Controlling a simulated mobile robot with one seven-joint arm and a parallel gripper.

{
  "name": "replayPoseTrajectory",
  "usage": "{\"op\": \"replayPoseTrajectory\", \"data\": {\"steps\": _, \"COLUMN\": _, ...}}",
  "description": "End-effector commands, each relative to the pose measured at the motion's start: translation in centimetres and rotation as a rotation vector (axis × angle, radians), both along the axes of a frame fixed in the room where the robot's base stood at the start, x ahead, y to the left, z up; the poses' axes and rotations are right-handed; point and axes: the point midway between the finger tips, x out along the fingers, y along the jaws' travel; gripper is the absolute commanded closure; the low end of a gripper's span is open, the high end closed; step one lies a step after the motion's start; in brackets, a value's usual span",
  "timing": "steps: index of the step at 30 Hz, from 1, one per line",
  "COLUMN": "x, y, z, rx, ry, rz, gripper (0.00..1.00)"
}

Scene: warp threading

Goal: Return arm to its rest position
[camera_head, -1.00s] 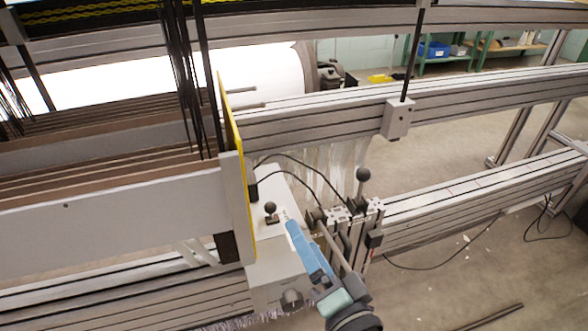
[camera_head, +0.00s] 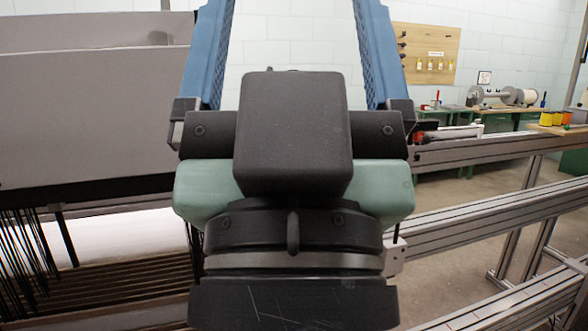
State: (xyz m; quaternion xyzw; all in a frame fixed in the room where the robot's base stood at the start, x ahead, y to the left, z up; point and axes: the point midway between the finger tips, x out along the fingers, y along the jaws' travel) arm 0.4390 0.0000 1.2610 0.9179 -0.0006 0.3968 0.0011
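My gripper (camera_head: 294,50) fills the middle of the camera_head view, raised close to the camera. Its two blue fingers point up and stand wide apart. The tips run out of the top of the picture. Nothing shows between the fingers except the pale wall behind. The dark wrist and green housing below them hide much of the loom behind.
Large grey loom panels (camera_head: 95,115) stand at the left, with a white roll (camera_head: 110,236) and dark hanging cords below. Metal loom rails (camera_head: 490,152) run at the right. A wooden board (camera_head: 425,54) hangs on the back wall, with a green bench (camera_head: 506,118) below.

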Motion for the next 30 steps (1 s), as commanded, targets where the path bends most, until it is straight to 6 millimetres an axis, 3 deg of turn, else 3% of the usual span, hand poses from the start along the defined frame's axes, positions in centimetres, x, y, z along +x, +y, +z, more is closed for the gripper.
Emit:
{"op": "replayPoseTrajectory", "data": {"steps": 1, "x": 0.0, "y": 0.0, "z": 3.3, "rx": 0.000, "ry": 0.001, "rz": 0.000, "gripper": 0.13}}
{"op": "replayPoseTrajectory", "data": {"steps": 18, "x": 0.1, "y": 0.0, "z": 20.6, "rx": 0.000, "ry": 0.004, "rz": 0.003, "gripper": 0.13}}
{"op": "replayPoseTrajectory", "data": {"steps": 24, "x": 0.1, "y": 0.0, "z": 25.3, "rx": 0.000, "ry": 0.004, "rz": 0.003, "gripper": 0.13}}
{"op": "replayPoseTrajectory", "data": {"steps": 30, "x": 0.1, "y": 0.1, "z": 27.0, "rx": 0.000, "ry": 0.004, "rz": 0.003, "gripper": 0.13}}
